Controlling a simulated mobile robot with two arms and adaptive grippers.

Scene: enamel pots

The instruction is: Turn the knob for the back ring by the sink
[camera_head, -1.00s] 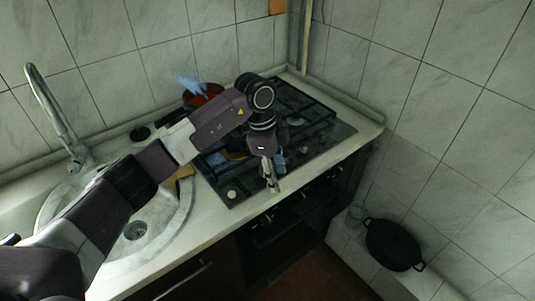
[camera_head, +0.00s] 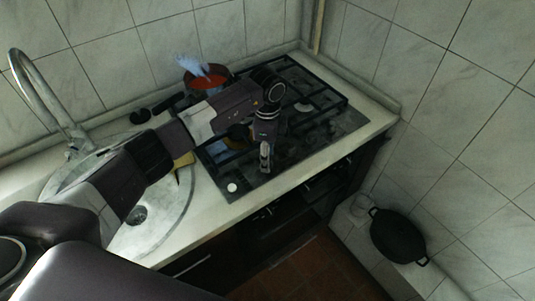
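The gas hob (camera_head: 345,124) is set in the counter, with a pale round knob (camera_head: 232,187) at its front corner nearest the sink. Other knobs along the front edge are hidden or too dark to make out. My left gripper (camera_head: 265,165) points down over the front part of the hob, to the right of and apart from that knob. Its fingers look narrow and close together, too small to tell whether shut. A red pot (camera_head: 210,82) with a pale blue item in it stands on the back ring by the sink. My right gripper is not in view.
The round sink (camera_head: 172,212) with its tall tap (camera_head: 40,92) is left of the hob, partly behind my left arm. A yellow sponge-like item (camera_head: 184,160) lies between them. A black pot (camera_head: 397,238) sits on a low ledge at right.

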